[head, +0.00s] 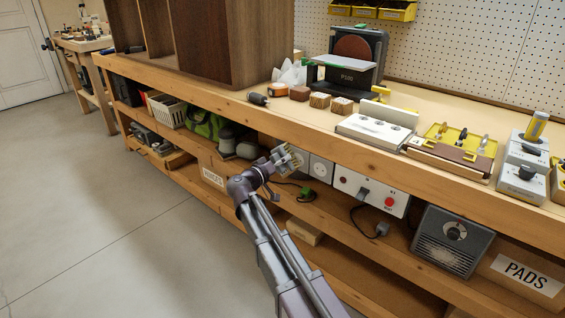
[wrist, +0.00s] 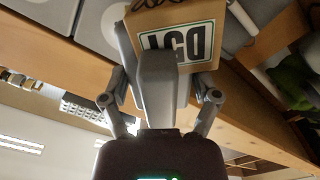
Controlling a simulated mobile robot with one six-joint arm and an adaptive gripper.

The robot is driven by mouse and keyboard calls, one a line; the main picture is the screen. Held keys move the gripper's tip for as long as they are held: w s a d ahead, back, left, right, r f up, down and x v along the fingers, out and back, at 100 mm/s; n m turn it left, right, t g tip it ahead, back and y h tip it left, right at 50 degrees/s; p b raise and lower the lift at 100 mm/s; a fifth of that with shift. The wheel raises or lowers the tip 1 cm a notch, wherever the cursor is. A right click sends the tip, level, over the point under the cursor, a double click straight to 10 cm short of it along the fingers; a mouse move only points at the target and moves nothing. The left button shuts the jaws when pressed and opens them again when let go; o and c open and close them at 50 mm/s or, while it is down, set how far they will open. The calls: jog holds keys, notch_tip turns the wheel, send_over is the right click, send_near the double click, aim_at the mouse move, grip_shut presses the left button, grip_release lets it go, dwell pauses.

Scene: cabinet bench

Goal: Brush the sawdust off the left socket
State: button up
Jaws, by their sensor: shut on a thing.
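My gripper (head: 279,161) is at the front of the under-bench panel, close in front of the left socket (head: 302,163), and partly hides it. The right socket (head: 320,169) is a pale square plate with a round face. In the wrist view my gripper (wrist: 160,75) is shut on a tan block with a white, green-edged label (wrist: 203,42), apparently the brush. Its lettering is upside down and partly covered by a grey finger. A grey plate (wrist: 93,36), apparently the left socket, is beside the block. I cannot tell whether they touch, nor see sawdust clearly.
A white switch panel (head: 371,193) with a red button is right of the sockets. A green plug (head: 307,194) and a dark plug (head: 377,231) lie on the shelf. A grey heater-like box (head: 452,240) stands further right. The bench edge overhangs above; the floor at left is clear.

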jog(key=shift+s, duration=0.1)
jog(key=shift+v, duration=2.95)
jog(key=shift+a, duration=0.15)
jog(key=shift+v, duration=1.45)
jog(key=shift+r, duration=0.1)
